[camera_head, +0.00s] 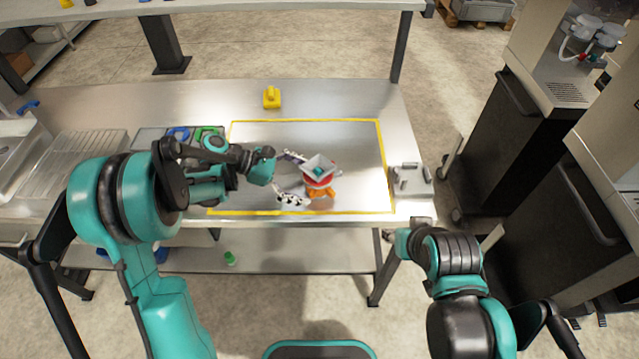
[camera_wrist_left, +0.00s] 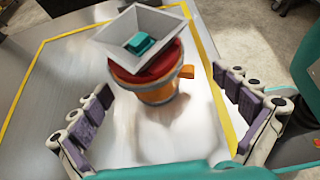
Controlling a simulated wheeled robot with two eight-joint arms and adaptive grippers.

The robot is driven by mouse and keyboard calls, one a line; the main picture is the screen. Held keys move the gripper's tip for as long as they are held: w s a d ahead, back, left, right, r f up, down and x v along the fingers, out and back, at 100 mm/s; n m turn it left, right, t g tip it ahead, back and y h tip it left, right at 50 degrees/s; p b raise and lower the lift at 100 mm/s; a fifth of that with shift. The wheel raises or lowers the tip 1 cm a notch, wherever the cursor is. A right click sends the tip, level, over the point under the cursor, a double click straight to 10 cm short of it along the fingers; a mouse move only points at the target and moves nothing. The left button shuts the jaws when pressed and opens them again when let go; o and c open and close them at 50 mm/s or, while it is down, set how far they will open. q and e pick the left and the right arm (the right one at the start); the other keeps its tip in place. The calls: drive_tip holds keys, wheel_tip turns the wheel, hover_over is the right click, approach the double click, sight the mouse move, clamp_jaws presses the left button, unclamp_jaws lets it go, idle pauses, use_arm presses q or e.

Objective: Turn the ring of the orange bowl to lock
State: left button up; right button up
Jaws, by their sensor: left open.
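The orange bowl (camera_head: 319,192) stands on the bench inside the yellow outline. A red ring (camera_head: 321,181) sits around its top, under a pale square hopper (camera_head: 311,163) with a teal piece inside. The left wrist view shows the orange bowl (camera_wrist_left: 158,94) with a handle-like tab at its right, the red ring (camera_wrist_left: 150,70) and the hopper (camera_wrist_left: 112,36). My left gripper (camera_head: 290,176) is open, its fingers spread to either side of the bowl and apart from it. It also shows in the left wrist view (camera_wrist_left: 163,90). My right gripper cannot be made out.
A yellow object (camera_head: 271,97) stands behind the outline. Blue and green rings (camera_head: 206,133) lie at the back left. A grey fixture (camera_head: 411,181) sits at the bench's right edge, near my right arm. The bench inside the outline behind the bowl is clear.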

use_arm(q)
drive_tip(key=shift+b+x, duration=0.45)
drive_tip(key=shift+x, duration=1)
